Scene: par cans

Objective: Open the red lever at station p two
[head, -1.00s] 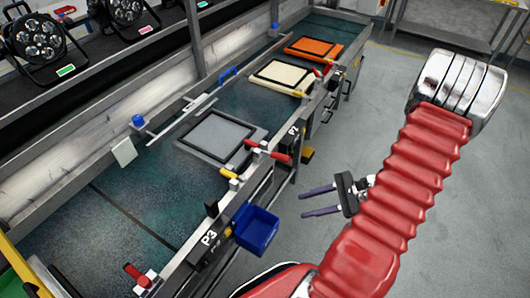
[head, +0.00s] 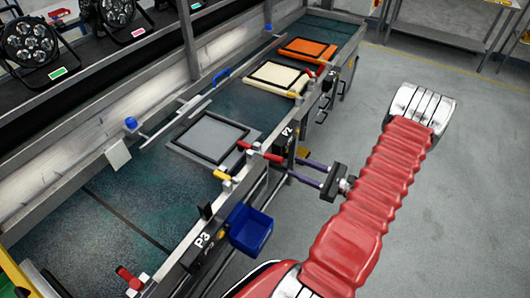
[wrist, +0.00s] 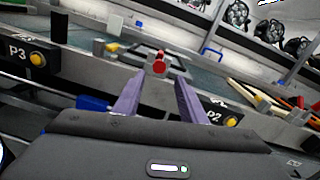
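The red lever (head: 262,153) by the P2 sign (head: 287,132) sits on the bench's front rail, in front of a black-framed grey panel. In the wrist view, the lever's red end (wrist: 160,67) shows between and just beyond my two purple fingers. My gripper (head: 293,168) is open and empty, its fingers reaching toward the rail close to the lever. I cannot tell whether the fingertips touch the lever. The P2 sign also shows in the wrist view (wrist: 214,117), right of my fingers.
A blue bin (head: 250,228) hangs on the rail near the P3 sign (head: 203,240). A yellow-ended part (head: 222,175) stands left of the lever. Other red levers are at the near left (head: 130,278) and farther along the rail.

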